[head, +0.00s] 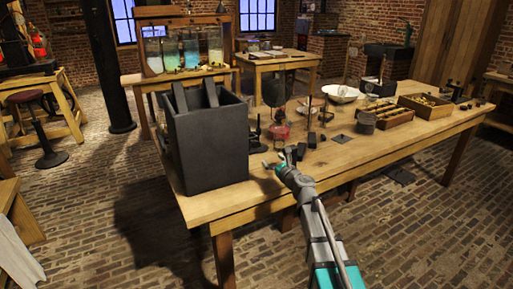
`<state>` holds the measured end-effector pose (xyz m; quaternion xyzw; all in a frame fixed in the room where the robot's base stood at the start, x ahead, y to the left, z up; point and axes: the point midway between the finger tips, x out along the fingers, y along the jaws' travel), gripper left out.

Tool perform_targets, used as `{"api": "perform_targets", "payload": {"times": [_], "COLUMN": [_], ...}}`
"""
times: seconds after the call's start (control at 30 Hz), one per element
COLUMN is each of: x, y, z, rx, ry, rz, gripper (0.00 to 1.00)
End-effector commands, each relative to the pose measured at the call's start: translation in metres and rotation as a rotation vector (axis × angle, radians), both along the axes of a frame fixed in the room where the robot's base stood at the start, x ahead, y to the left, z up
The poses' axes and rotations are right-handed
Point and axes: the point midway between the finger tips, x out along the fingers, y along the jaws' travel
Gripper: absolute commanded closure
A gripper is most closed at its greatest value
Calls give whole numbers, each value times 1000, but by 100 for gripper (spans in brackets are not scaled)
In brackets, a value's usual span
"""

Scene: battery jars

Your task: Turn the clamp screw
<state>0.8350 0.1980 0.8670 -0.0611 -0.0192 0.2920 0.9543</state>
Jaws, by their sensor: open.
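My gripper (277,161) is in the head view, just right of the dark box and over the near edge of the wooden table. It is open, and I see nothing between its fingers. Small dark metal pieces lie close beyond it on the table. I cannot make out the clamp screw; it is too small to tell or hidden. Glass battery jars (190,52) with bluish and pale contents stand in a wooden frame on a bench at the back.
The tall dark box (207,142) fills the left end of the table (340,160). A flask with red liquid (277,131), a white bowl (342,93) and compartment trays (386,116) stand further along. A stool (42,130) stands at left.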

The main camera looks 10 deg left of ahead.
Motion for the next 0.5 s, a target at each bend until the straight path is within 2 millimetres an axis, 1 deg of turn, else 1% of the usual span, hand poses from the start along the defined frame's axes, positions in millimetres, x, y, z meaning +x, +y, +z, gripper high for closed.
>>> {"api": "perform_targets", "payload": {"times": [0.27,0.37,0.5], "x": [2,5,15], "y": [1,3,8], "z": [0,0,0], "rx": [-3,-4,-4], "ry": [-1,-1,-1], "rz": [1,1,1], "gripper": [17,17,17]}}
